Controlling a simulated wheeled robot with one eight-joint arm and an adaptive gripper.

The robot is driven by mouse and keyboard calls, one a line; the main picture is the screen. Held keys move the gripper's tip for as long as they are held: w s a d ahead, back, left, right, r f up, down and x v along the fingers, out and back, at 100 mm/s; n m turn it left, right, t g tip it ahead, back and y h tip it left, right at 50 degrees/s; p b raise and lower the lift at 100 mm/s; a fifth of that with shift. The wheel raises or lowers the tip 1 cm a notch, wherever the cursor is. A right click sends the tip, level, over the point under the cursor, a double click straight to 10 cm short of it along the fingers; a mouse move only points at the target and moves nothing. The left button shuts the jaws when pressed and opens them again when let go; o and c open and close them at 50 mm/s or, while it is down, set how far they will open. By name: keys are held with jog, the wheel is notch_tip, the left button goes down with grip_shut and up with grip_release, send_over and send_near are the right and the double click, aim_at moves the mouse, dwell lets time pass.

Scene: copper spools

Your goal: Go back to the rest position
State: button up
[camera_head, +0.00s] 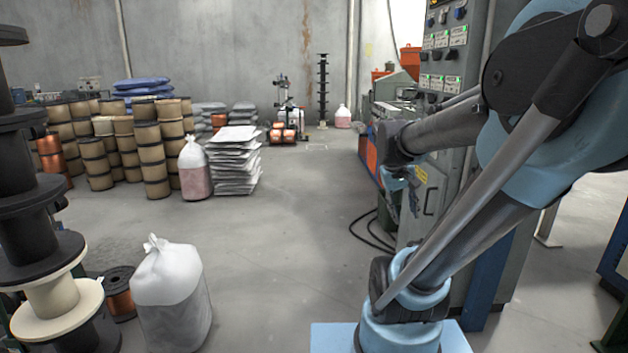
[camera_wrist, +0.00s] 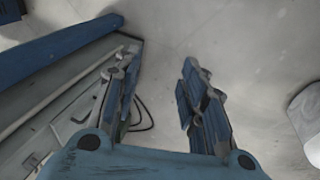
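My gripper (camera_wrist: 160,80) points down over the grey floor in the wrist view. Its two fingers stand apart with nothing between them. In the head view my gripper (camera_head: 402,190) is small and partly dark, hanging below my folded arm in front of the control cabinet. My arm fills the right side of the head view. No spool is held.
A control cabinet (camera_head: 445,130) stands close behind my arm. Black spools (camera_head: 40,240) are stacked at the near left, beside a white sack (camera_head: 172,295) and a copper spool (camera_head: 118,292). Wooden spools (camera_head: 153,160) stand farther back. The middle floor (camera_head: 290,240) is clear.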

jog(key=s+a+f+y, duration=0.3)
jog(key=s+a+f, duration=0.4)
jog(key=s+f, duration=0.2)
jog(key=shift+s, duration=0.75)
jog(key=shift+f, duration=0.1)
jog(key=shift+c, duration=0.6)
